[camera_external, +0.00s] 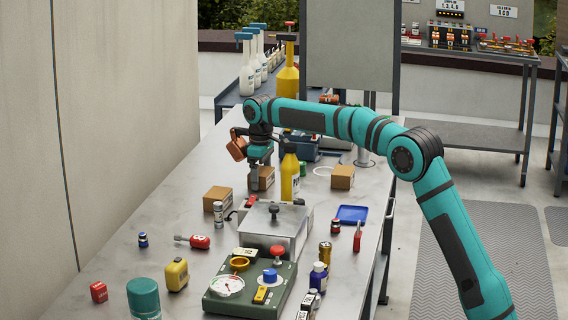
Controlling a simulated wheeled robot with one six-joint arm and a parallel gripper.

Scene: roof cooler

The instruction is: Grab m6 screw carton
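Several small brown cardboard cartons stand on the grey bench: one at left (217,199), one in the middle (265,180) and one at right (342,177). Their labels are too small to read, so I cannot tell which is the m6 screw carton. My gripper (258,163) points down at the middle carton, its fingers at or just above the carton's top. Whether they touch or straddle it, and whether they are open or shut, is unclear.
A yellow bottle (290,176) stands close right of my gripper. A metal box (272,229) and a green gauge panel (248,289) are nearer. A silver can (218,214) stands by the left carton. White bottles (246,68) are behind.

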